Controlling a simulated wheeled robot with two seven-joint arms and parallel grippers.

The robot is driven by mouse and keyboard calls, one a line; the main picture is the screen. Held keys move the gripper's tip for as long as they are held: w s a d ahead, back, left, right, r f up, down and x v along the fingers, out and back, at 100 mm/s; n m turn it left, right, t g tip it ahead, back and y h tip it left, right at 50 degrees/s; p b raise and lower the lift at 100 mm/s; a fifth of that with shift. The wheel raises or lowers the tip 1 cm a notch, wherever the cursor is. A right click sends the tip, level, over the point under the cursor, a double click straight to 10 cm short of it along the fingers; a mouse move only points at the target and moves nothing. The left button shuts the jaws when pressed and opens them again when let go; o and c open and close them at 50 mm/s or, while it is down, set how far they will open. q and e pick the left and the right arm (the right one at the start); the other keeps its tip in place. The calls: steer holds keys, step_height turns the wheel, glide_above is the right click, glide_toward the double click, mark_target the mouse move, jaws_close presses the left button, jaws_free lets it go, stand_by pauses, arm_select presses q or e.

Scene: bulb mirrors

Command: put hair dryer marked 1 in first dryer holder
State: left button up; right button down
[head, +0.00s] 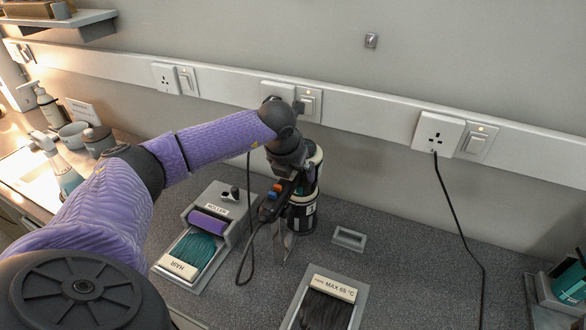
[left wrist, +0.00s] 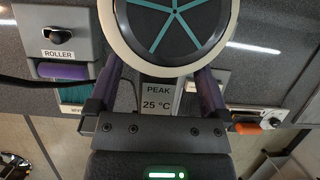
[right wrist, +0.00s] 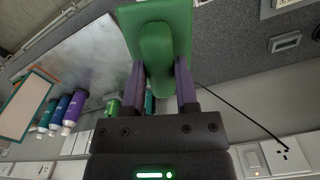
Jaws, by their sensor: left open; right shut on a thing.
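A black and cream round-bodied thing (head: 306,190) stands on the grey counter below the middle sockets. My right gripper (right wrist: 161,90) is outside the head view and shut on a green thing (right wrist: 165,55) with a rounded ridge. I cannot tell which thing is the first dryer holder.
A grey "ROLLER" tray (head: 238,196) with teal bristles is left of centre. A "MAX 65 °C" tray (head: 352,278) is at the front. A small grey recessed plate (head: 349,238) lies between. A black cord (head: 470,240) hangs from the right socket. Bare counter lies right of centre.

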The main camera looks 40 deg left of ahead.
arm_select(q)
steer(key=p+v, duration=0.6)
steer(key=v, duration=0.1)
steer(key=shift+r, duration=0.2)
arm_select(e)
step_height(320, 180, up, 7)
steer(key=shift+f, duration=0.2)
arm_select(q)
steer(key=shift+s+r+p, duration=0.2)
steer(key=shift+r+p, duration=0.15)
steer(key=shift+r, duration=0.05)
arm_select(e)
steer(key=shift+s+r, duration=0.1)
steer(key=shift+r, duration=0.2)
arm_select(q)
steer(key=shift+d+f, duration=0.1)
arm_select(e)
steer(key=shift+f, duration=0.1)
